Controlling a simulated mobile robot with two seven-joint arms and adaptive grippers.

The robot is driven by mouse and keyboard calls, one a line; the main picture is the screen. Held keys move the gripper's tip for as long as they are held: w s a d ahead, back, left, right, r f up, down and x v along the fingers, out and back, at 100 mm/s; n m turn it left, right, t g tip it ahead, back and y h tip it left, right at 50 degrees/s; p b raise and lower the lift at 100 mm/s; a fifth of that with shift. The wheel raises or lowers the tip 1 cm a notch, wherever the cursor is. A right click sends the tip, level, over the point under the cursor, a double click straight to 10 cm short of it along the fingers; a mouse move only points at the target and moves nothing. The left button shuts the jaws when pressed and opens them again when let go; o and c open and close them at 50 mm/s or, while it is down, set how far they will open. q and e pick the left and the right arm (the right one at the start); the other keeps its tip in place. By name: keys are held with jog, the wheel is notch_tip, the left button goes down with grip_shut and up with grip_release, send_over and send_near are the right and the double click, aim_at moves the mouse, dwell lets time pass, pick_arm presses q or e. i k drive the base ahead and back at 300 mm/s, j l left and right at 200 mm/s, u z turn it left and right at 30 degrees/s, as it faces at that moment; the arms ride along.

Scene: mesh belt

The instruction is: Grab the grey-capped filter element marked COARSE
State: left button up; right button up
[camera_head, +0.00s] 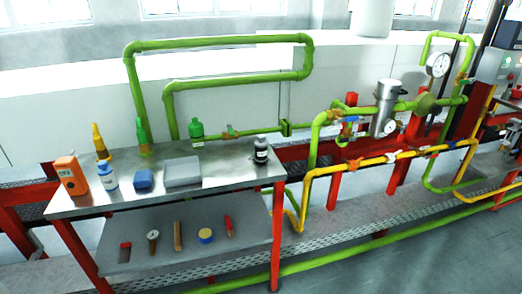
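No marking that reads COARSE can be made out, and no thing is clearly a grey-capped filter element. A dark cylinder with a grey top and a pale label (261,151) stands upright at the right end of the metal table's top (225,172); its label is too small to read. A silver cylindrical housing (386,108) with a lid stands among the green pipes right of the table; its inside is hidden. Neither of my grippers is in view.
The tabletop also holds an orange box (70,176), a white-and-blue bottle (108,177), a blue box (143,179), a grey box (182,172) and green containers (197,129). Several tools lie on the lower shelf (255,238). Yellow pipe (340,166) and red posts stand right.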

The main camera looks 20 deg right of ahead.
aim_at(260, 145)
jog(key=i+l, duration=0.15)
jog(key=l, duration=0.25)
jog(key=i+l+u, duration=0.1)
jog(key=l, duration=0.25)
jog(key=i+l, duration=0.15)
jog(key=l, duration=0.25)
